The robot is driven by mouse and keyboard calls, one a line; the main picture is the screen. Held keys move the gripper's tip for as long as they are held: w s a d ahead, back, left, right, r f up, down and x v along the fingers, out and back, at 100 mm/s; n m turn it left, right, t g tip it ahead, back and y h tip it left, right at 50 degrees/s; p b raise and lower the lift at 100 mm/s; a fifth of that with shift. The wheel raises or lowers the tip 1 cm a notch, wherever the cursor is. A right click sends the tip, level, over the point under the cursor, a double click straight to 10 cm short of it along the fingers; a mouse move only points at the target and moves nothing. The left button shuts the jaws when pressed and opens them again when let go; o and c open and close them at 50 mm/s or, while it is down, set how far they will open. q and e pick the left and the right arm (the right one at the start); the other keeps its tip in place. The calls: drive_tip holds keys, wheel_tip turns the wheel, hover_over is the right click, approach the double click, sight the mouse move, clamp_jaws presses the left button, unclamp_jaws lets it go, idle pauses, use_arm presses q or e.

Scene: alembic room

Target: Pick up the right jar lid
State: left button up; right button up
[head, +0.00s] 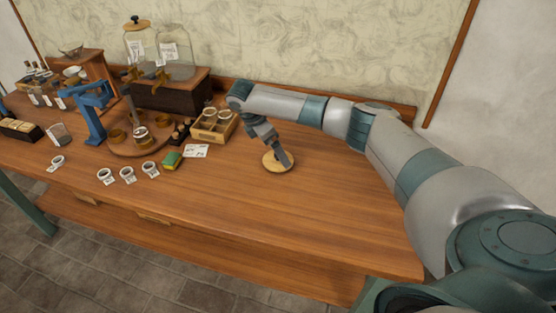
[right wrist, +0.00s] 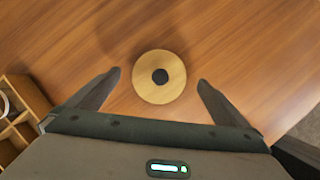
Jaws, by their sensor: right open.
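The right jar lid (head: 270,166) is a round, pale wooden disc lying flat on the table. In the right wrist view the lid (right wrist: 143,84) shows a dark round knob (right wrist: 160,76) at its centre. My right gripper (head: 285,162) points down over the lid and hides part of it in the head view. In the right wrist view my right gripper (right wrist: 160,76) is open, with one finger on each side of the lid and a visible gap to both. My left gripper is not in view.
Two glass jars stand on a dark box (head: 175,94) at the back; the left jar (head: 139,45) has a lid, the right jar (head: 175,57) has none. The table's right side is clear.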

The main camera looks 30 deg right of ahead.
sight(270, 161)
drive_tip(key=p+x, duration=0.1)
drive_tip(key=x, duration=0.2)
drive_tip(key=shift+d+f, duration=0.1)
drive_tip(key=shift+f, duration=0.5)
drive_tip(key=c, duration=1)
